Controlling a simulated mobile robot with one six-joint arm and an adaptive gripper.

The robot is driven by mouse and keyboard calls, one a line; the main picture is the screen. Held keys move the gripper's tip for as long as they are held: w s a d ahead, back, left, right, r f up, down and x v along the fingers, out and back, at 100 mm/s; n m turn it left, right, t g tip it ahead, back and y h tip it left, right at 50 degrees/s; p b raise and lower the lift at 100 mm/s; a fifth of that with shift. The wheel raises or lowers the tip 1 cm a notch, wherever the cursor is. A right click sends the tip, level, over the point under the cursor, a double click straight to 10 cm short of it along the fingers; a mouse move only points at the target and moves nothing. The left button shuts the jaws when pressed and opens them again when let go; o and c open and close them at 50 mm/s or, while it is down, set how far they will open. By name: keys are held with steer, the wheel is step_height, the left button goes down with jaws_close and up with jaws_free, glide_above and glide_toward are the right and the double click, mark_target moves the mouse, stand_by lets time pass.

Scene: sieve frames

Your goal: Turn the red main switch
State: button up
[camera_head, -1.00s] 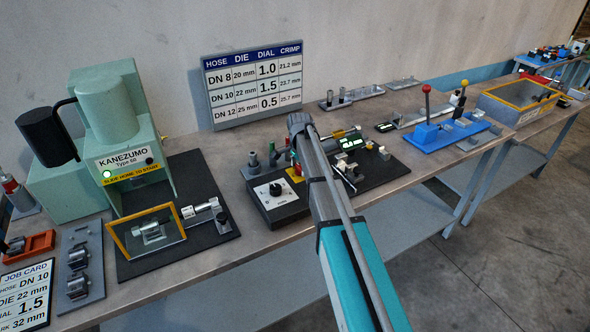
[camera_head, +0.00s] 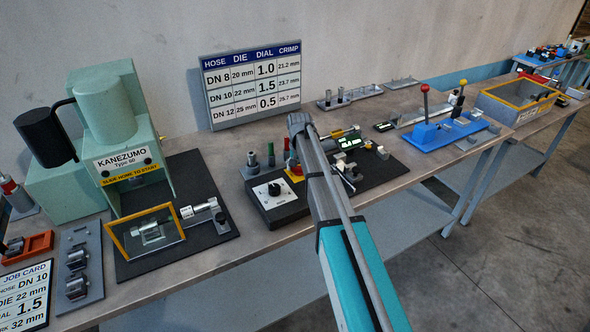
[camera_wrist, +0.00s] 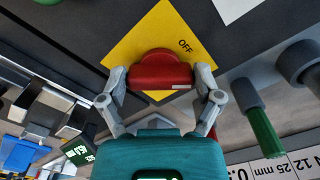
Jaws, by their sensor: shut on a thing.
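The red main switch (camera_wrist: 160,70) sits on a yellow plate (camera_wrist: 132,46) marked OFF in the wrist view. My gripper (camera_wrist: 161,78) has its two fingers on either side of the red knob and is shut on it. In the head view the yellow plate (camera_head: 293,174) shows beside my arm on the bench, while the arm hides my fingertips.
A green press labelled KANEZUMO (camera_head: 108,110) stands at the left. A dial box (camera_head: 275,197) is just left of my arm. A green-handled tool (camera_wrist: 259,117) stands close to my gripper's right side. A blue lever fixture (camera_head: 440,133) is farther right.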

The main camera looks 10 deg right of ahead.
steer(key=n, duration=0.4)
steer(key=shift+w+d+n, duration=0.1)
steer(key=shift+d+n, duration=0.1)
steer(key=shift+n, duration=0.1)
steer(key=shift+w+n, duration=0.1)
steer(key=shift+n, duration=1.5)
steer(key=shift+a, duration=0.1)
steer(key=o, duration=0.9)
steer(key=shift+r, duration=0.15)
